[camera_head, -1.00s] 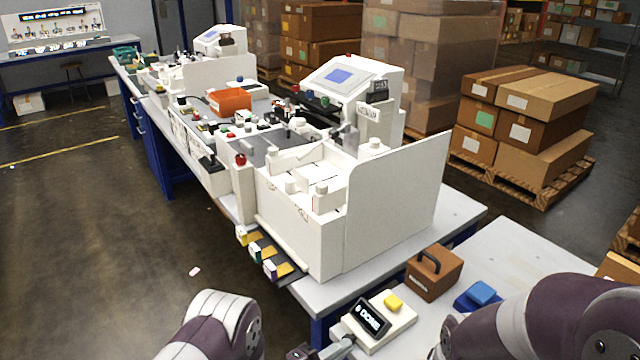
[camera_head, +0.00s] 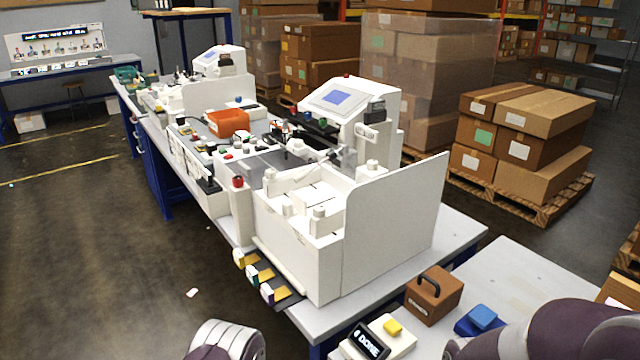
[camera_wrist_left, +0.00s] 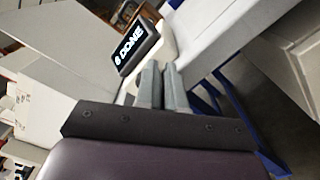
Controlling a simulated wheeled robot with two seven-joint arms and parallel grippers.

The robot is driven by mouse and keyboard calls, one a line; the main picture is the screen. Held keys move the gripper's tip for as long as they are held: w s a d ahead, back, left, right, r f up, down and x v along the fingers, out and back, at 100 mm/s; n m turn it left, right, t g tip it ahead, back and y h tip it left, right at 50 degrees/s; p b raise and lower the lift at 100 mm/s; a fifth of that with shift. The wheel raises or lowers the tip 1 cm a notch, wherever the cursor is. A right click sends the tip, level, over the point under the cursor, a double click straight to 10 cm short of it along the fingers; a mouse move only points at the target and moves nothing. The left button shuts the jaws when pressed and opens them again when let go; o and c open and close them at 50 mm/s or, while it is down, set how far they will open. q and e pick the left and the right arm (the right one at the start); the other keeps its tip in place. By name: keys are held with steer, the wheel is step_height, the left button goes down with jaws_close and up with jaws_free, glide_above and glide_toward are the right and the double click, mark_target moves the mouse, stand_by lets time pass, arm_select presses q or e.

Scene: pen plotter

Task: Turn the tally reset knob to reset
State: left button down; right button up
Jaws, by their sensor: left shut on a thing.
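The tally box is a cream unit (camera_head: 390,340) with a yellow button (camera_head: 392,327) and a tilted dark display (camera_head: 369,342). The display reads "DONE" after a small character that I cannot read for sure. In the left wrist view the display (camera_wrist_left: 136,45) is just ahead of my left gripper. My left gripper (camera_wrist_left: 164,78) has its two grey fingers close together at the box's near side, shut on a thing. The reset knob itself is hidden between or behind the fingers, so its angle does not show. My right gripper is out of view.
A brown box with a black handle (camera_head: 433,294) and a blue button block (camera_head: 481,319) stand right of the tally box on the grey table (camera_head: 540,285). The white plotter (camera_head: 395,230) with its tall panel stands behind, on the long bench.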

arm_select(q)
steer(key=shift+p+v, duration=0.55)
steer(key=shift+v, duration=1.9)
